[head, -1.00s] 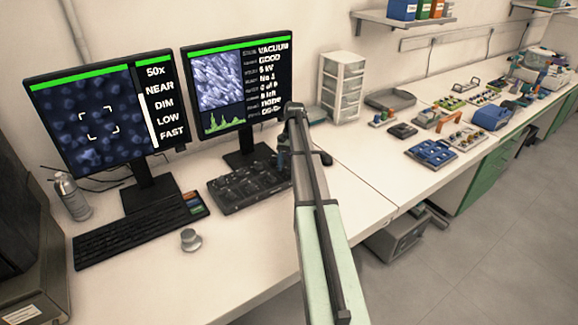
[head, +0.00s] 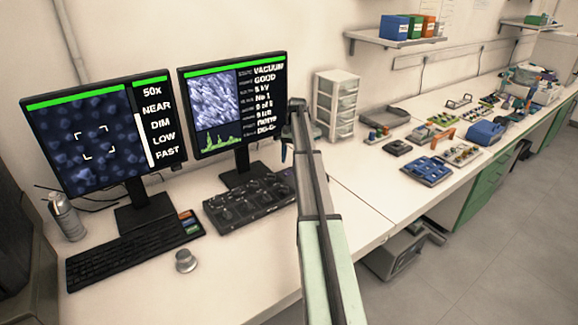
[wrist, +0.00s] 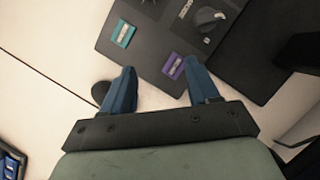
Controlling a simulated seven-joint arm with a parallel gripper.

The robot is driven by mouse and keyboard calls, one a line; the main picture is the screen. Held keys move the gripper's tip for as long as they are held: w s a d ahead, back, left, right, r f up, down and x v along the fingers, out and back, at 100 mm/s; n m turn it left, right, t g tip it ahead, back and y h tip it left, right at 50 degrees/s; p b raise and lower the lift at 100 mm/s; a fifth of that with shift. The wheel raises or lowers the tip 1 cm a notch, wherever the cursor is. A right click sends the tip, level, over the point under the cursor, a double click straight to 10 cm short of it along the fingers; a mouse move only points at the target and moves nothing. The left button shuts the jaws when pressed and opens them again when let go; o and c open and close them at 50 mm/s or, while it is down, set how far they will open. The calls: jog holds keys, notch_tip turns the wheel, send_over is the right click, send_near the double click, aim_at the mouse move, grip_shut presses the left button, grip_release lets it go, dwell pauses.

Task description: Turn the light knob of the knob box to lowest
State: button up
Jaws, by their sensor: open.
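The knob box (head: 245,203) is a black panel with several dark knobs on the desk, in front of the right monitor. My arm hides its right end in the head view. The wrist view shows part of the box (wrist: 150,45), with a teal label, a purple label (wrist: 172,67) and one dark knob (wrist: 209,18). I cannot tell which knob is the light knob. My gripper (wrist: 159,68) has two blue fingers spread apart, empty, near the box edge; the purple label shows beside the right fingertip. In the head view my arm mostly hides the gripper.
Two monitors (head: 95,140) stand behind; the left one reads 50x, NEAR, DIM, LOW, FAST. A keyboard (head: 125,250), a silver knob-like object (head: 186,261) and a bottle (head: 65,215) are left. A drawer tower (head: 336,105) stands right. A dark rounded object (wrist: 100,92) lies by the left finger.

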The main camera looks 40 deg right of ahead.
jog(key=shift+w+d, duration=0.75)
jog(key=shift+d, duration=0.05)
jog(key=shift+s+a+r+m, duration=0.2)
jog(key=shift+s+m, duration=0.1)
jog(key=shift+s, duration=0.2)
jog(key=s+a+r+m+t, duration=0.3)
jog(key=s+r+m, duration=0.1)
jog(key=s+m, duration=0.35)
jog(key=m+t, duration=0.3)
jog(key=m, duration=0.7)
send_near(286, 187)
jog(key=shift+h, duration=0.3)
jog(key=x, duration=0.9)
jog(key=shift+w+a+r, duration=0.1)
jog(key=shift+a, duration=0.1)
